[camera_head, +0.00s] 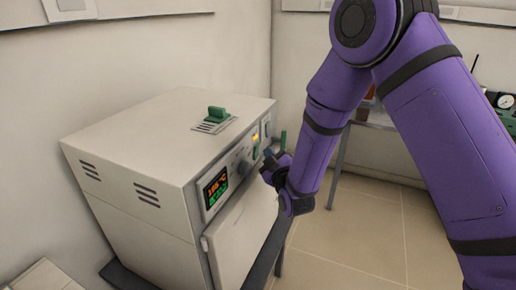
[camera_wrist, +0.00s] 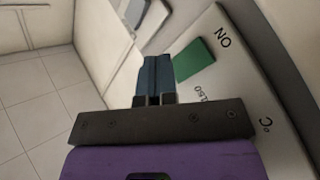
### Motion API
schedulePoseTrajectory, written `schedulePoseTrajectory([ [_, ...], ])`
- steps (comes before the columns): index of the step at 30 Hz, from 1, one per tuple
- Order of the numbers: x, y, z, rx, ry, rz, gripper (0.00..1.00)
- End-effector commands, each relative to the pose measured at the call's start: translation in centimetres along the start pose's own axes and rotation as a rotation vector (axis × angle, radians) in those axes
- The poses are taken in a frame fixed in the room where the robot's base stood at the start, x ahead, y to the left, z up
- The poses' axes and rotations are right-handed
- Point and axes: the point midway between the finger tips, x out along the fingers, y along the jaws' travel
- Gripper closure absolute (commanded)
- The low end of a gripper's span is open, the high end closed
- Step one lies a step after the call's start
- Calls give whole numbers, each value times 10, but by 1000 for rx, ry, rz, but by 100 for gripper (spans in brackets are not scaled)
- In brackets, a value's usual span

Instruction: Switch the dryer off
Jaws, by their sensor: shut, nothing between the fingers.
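The dryer (camera_head: 145,150) is a beige box at the left in the head view. Its front panel has a lit display (camera_head: 215,188) with orange and green characters, a round knob (camera_head: 244,168) and a small yellow light (camera_head: 255,137). In the wrist view, a green switch (camera_wrist: 195,60) lies on the panel beside the lettering "ON". My gripper (camera_head: 269,155) is in front of the panel's right part. In the wrist view its blue fingers (camera_wrist: 153,80) are together and empty, just left of the green switch. I cannot tell whether they touch it.
A green block (camera_head: 217,114) sits on a vent on the dryer's top. A small green upright piece (camera_head: 283,140) shows beyond my gripper. Another table (camera_head: 375,118) with equipment stands behind my arm. The tiled floor (camera_head: 350,235) at the right is clear.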

Motion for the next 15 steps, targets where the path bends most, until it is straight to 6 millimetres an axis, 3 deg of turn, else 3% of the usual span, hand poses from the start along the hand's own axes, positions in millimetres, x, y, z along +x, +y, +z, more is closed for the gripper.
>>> schedulePoseTrajectory([
  [15, 5, -4, -4, 0, 0, -1, 100],
])
